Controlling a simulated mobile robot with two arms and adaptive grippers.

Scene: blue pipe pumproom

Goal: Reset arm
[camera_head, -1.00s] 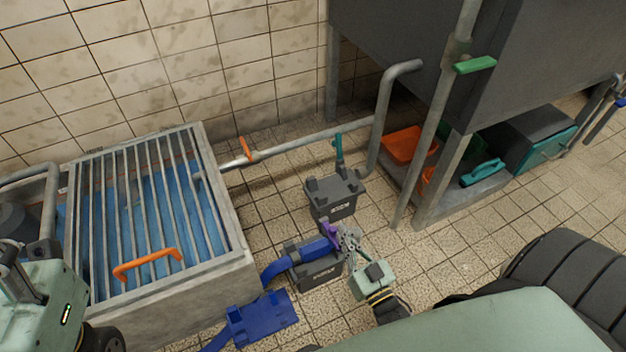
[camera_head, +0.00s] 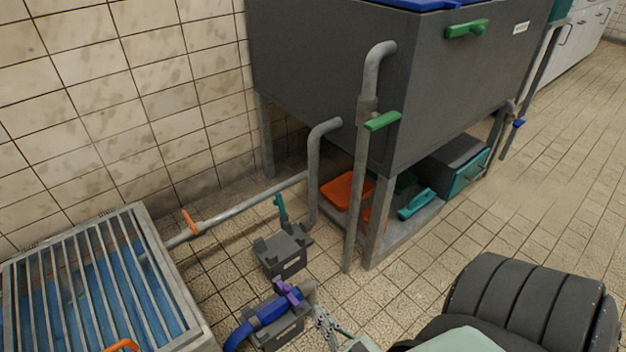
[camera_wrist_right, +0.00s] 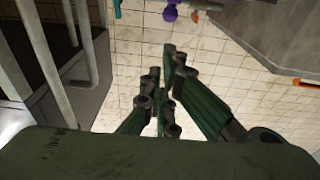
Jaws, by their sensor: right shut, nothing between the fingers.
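My right gripper (camera_head: 322,318) shows at the bottom of the head view, shut and empty. It is just right of and below a small dark pump box (camera_head: 283,335) with a blue pipe (camera_head: 243,332) and a purple handle (camera_head: 288,292). A gap shows between the gripper and the purple handle. In the right wrist view the green gripper fingers (camera_wrist_right: 166,68) are close together against tiles, with nothing between them. My left gripper is out of view.
A second pump box (camera_head: 281,258) with a teal lever stands behind. A barred basin (camera_head: 168,262) of blue water is at left. A large grey tank (camera_head: 330,75) on legs stands at the back, with upright pipes before it. Tiled floor (camera_head: 540,215) at right is clear.

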